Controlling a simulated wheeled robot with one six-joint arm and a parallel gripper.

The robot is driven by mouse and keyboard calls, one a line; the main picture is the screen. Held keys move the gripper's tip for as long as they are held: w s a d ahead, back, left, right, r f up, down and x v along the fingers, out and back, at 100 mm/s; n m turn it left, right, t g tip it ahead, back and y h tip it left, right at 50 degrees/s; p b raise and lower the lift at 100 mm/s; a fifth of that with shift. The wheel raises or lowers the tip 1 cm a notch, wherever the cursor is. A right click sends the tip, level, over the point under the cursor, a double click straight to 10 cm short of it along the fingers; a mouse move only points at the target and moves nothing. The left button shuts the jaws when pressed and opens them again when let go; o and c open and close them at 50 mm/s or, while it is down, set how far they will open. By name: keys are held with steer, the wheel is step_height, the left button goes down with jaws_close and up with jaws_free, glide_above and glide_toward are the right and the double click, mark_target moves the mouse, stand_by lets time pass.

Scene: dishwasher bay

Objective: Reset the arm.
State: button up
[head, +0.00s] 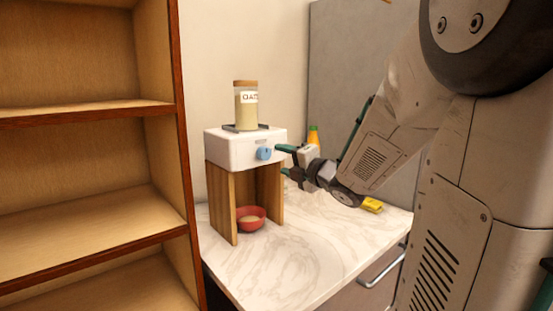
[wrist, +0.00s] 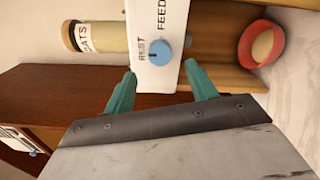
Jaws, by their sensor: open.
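My gripper (head: 283,160) is open and empty at the right front of the white dispenser box (head: 226,147), close to its blue knob (head: 264,153). In the wrist view my two green fingertips (wrist: 160,88) are spread apart, with the box edge between or just beyond them. The knob (wrist: 158,49) lies ahead of the fingers, apart from them, between the labels "REST" and "FEED". My arm reaches in from the right in the head view.
An oats jar (head: 246,108) stands on the dispenser. A red bowl (head: 251,217) with pale contents sits beneath it. An orange-capped bottle (head: 313,136) and yellow item (head: 372,205) are behind my arm. A wooden shelf (head: 90,110) stands left. The front counter (head: 290,265) is clear.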

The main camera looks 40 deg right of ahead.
steer(key=shift+s, duration=0.5)
steer(key=s+d+f+m+g+h, duration=0.2)
steer(key=d+f+m+g+h, duration=0.3)
steer(key=m, duration=0.3)
steer(key=s+f+m+g+h, duration=0.2)
steer(key=s+f+m+g, duration=0.4)
steer(key=m, duration=0.3)
steer(key=s+a+m+g+y, duration=0.2)
steer(key=s+a+g+y, duration=0.1)
steer(key=s+a, duration=0.6)
steer(key=s+a+m+g+y, duration=0.2)
steer(key=s+a, duration=0.7)
steer(key=a, duration=0.7)
steer(key=shift+s+a+r+m+g+y, duration=0.15)
steer(key=shift+s+r+m+g+y, duration=0.2)
steer(key=shift+y, duration=0.35)
